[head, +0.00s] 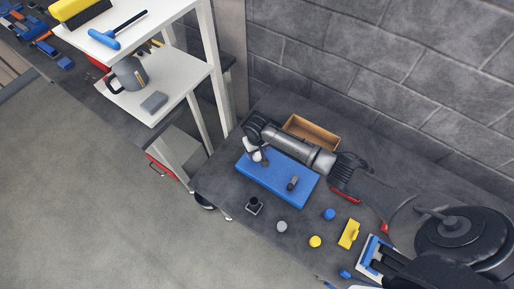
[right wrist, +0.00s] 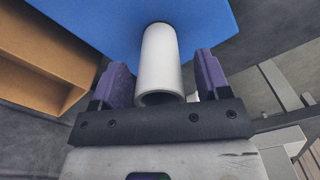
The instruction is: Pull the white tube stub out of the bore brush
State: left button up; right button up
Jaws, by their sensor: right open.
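The white tube stub (right wrist: 160,65) shows in the right wrist view, its open near end towards the camera and its far end against a blue block (right wrist: 95,22). My right gripper (right wrist: 160,80) is open, with one purple finger on each side of the stub and a gap on both sides. In the head view, my right gripper (head: 262,160) is over the left part of the blue block (head: 268,187), and the stub cannot be made out there. A small dark grey cylinder (head: 292,183) lies on the block. I cannot clearly identify the bore brush. My left gripper is out of view.
A wooden box (head: 312,132) stands behind the block, near the wall. A small black holder (head: 254,206), a grey disc (head: 282,227), a yellow disc (head: 315,241), a blue disc (head: 329,214) and a yellow piece (head: 349,234) lie in front. A white shelf (head: 160,83) stands left.

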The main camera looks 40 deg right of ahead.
jog(key=shift+c, duration=0.3)
jog(key=shift+c, duration=1.4)
jog(key=c, duration=0.9)
jog(key=o, duration=0.5)
jog(key=shift+c, duration=1.2)
jog(key=shift+r, duration=0.1)
